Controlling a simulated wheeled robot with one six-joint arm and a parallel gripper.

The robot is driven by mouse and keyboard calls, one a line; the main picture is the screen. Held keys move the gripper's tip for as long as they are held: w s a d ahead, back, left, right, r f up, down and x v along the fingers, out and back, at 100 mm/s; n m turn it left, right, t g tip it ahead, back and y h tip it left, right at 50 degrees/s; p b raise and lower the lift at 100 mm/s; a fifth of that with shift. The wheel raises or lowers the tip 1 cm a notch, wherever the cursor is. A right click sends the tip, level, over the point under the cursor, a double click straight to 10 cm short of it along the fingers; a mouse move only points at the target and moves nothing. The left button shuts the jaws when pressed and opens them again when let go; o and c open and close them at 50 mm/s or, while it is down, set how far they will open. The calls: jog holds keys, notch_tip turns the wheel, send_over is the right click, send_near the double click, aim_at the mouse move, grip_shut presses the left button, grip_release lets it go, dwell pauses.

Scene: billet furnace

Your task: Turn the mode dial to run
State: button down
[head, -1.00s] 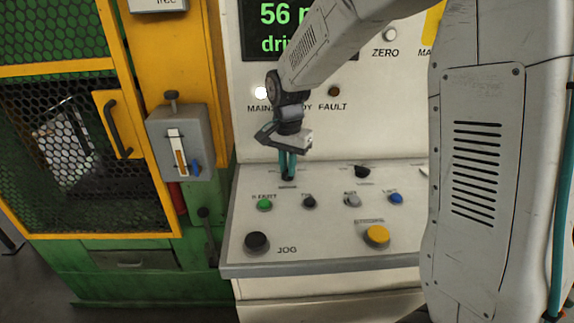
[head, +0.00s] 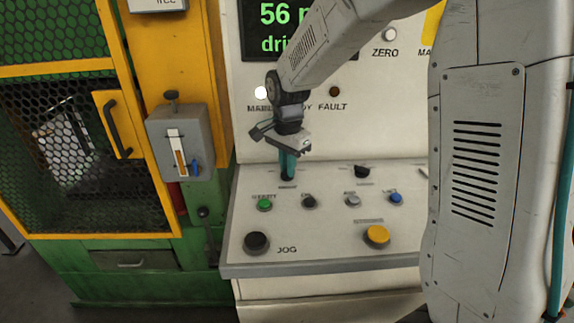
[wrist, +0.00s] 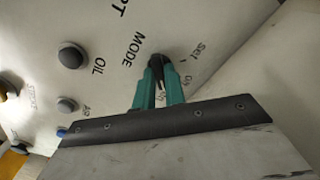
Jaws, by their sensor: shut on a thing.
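The mode dial (wrist: 157,61) is a small black knob on the sloping white control panel. In the wrist view it sits beside the printed word MODE, with a SET label on its other side. Other lettering near it is partly covered by my fingers. My gripper (wrist: 160,78) has teal fingers and is shut on the dial. In the head view my gripper (head: 288,170) points down at the back left of the panel and hides most of the dial. I cannot read which position the dial points to.
The panel (head: 325,252) carries green (head: 264,204), dark, grey and blue (head: 396,198) buttons, a black JOG button (head: 256,242) and a yellow button (head: 377,236). Another black knob (head: 362,171) stands right of my gripper.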

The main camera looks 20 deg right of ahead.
jog(key=c, duration=1.5)
grip_release()
jog(key=shift+o, duration=0.2)
notch_tip(320, 180, up, 8)
jog(key=shift+w+f, duration=0.1)
jog(key=shift+s+f+n, duration=0.1)
jog(key=shift+s+n, duration=0.15)
jog(key=shift+n, duration=0.45)
jog(key=s+d+r+n, duration=0.1)
jog(key=s+n, duration=0.4)
jog(key=s, duration=1)
jog(key=s+d+r+n+t, duration=0.1)
jog(key=s+n, duration=0.5)
jog(key=s, duration=0.9)
notch_tip(320, 180, up, 2)
jog(key=shift+s+d+r, duration=0.1)
jog(key=shift+s+d, duration=0.05)
jog(key=shift+d, duration=0.35)
